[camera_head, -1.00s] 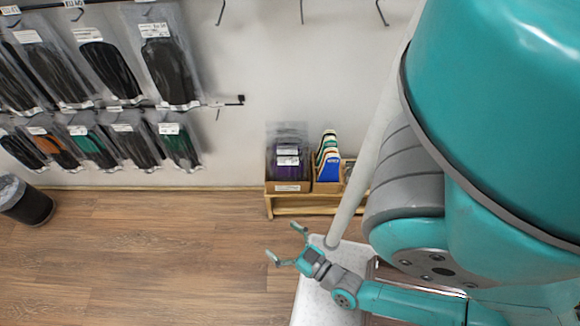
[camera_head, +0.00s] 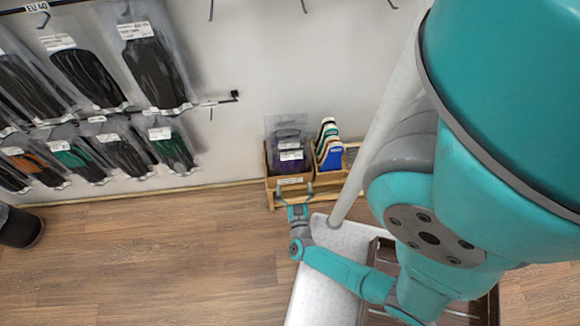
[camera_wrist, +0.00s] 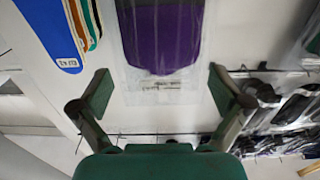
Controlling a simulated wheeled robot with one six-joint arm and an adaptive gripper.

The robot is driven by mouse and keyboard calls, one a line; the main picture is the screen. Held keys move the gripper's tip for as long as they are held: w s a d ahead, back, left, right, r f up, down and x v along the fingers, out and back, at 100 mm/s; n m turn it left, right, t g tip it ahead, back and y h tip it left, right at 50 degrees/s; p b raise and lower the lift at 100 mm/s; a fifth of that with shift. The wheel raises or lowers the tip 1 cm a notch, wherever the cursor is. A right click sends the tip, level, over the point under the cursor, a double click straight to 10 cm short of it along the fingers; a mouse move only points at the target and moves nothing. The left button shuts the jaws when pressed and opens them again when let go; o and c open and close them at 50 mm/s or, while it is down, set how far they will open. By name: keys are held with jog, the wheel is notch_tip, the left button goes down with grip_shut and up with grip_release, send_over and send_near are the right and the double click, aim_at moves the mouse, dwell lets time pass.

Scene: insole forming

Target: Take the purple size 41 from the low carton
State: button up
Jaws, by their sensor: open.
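The purple insole pack (camera_head: 290,160), in a clear bag with a white label, stands in the low carton (camera_head: 292,181) by the wall. My gripper (camera_head: 295,190) is open and empty, in front of the carton in the head view. In the wrist view the gripper (camera_wrist: 160,92) has its two fingers spread on either side of the bag's end. I cannot tell whether they touch the bag.
Colored insole forms (camera_head: 328,148) stand in a neighboring box to the right; they also show in the wrist view (camera_wrist: 62,35). Both boxes sit on a low wooden stand (camera_head: 325,190). Bagged insoles (camera_head: 150,65) hang on the left wall.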

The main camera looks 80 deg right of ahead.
aim_at(291, 166)
jog(key=shift+x, duration=4.65)
jog(key=shift+w, duration=0.1)
jog(key=c, duration=1.2)
jog(key=shift+r, duration=0.2)
